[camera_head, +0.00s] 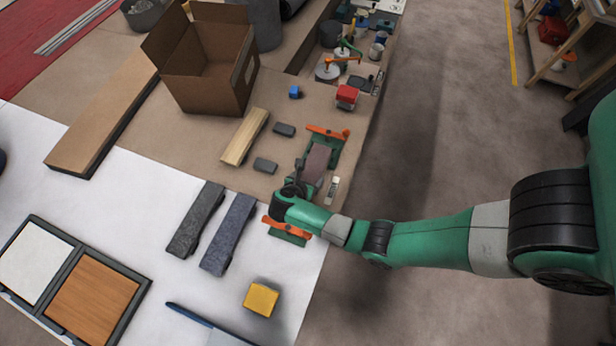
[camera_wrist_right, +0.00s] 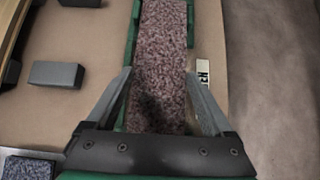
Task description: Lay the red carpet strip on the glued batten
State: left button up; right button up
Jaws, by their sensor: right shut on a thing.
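The red carpet strip (camera_head: 316,163) is a speckled reddish-brown piece over a green clamp frame (camera_head: 334,150) near the table's right edge. My right gripper (camera_head: 301,181) is shut on it, and in the right wrist view a finger shows on each side of the strip (camera_wrist_right: 162,60). The strip runs lengthwise along the frame. I cannot tell whether it touches what lies under it, and no batten shows beneath it. A pale wooden batten (camera_head: 245,137) lies to the left; I cannot tell whether it bears glue. My left gripper is not in view.
Orange clamp levers (camera_head: 327,132) sit at both ends of the frame. Dark grey (camera_head: 195,220) and blue-grey (camera_head: 228,235) strips lie to the left. Two grey blocks (camera_head: 265,165), a yellow block (camera_head: 261,299) and an open cardboard box (camera_head: 205,85) stand around. The floor is right of the table.

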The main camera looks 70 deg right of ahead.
jog(key=shift+f, duration=0.35)
dwell(0.4)
jog(key=o, duration=1.1)
notch_tip(320, 180, up, 7)
jog(key=p, duration=0.6)
jog(key=shift+r+p, duration=0.1)
jog(key=shift+p, duration=0.2)
